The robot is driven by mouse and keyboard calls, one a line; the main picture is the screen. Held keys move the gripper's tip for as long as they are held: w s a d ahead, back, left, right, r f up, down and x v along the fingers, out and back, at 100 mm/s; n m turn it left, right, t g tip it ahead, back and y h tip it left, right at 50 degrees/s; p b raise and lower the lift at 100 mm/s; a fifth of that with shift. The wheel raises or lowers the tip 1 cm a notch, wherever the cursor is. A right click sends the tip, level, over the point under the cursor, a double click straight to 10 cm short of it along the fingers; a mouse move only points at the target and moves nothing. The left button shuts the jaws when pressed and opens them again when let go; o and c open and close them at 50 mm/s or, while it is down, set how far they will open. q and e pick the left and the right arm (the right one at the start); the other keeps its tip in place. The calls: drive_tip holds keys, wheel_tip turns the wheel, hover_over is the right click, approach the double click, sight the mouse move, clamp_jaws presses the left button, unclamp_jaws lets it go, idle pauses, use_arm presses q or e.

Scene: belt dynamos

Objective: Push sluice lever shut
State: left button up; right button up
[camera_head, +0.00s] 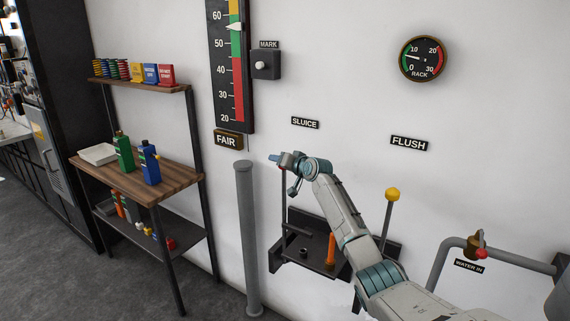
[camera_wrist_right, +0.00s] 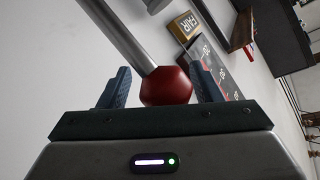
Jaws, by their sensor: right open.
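The sluice lever is a grey rod (camera_head: 283,205) with a red knob (camera_wrist_right: 166,86), standing nearly upright below the SLUICE sign (camera_head: 305,122). My right gripper (camera_head: 281,160) is at the lever's top, and its arm hides part of the lever's surroundings. In the right wrist view the red knob sits between the two open blue fingers (camera_wrist_right: 163,84), with a gap visible on the left side; whether the right finger touches it I cannot tell. My left gripper is not in view.
A yellow-knobbed lever (camera_head: 392,195) stands right of my arm under the FLUSH sign (camera_head: 408,143). A dark tray (camera_head: 318,262) with an orange handle (camera_head: 332,248) is below. A grey pipe (camera_head: 246,240) and shelves (camera_head: 150,182) are to the left.

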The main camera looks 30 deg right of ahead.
drive_tip(key=shift+s+r, duration=0.15)
drive_tip(key=shift+s, duration=0.5)
use_arm(q)
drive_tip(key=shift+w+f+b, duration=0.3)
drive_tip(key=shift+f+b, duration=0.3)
drive_tip(key=shift+b, duration=0.35)
use_arm(e)
drive_tip(key=v, duration=0.9)
drive_tip(key=shift+s+d, duration=0.15)
drive_tip(key=shift+s, duration=0.05)
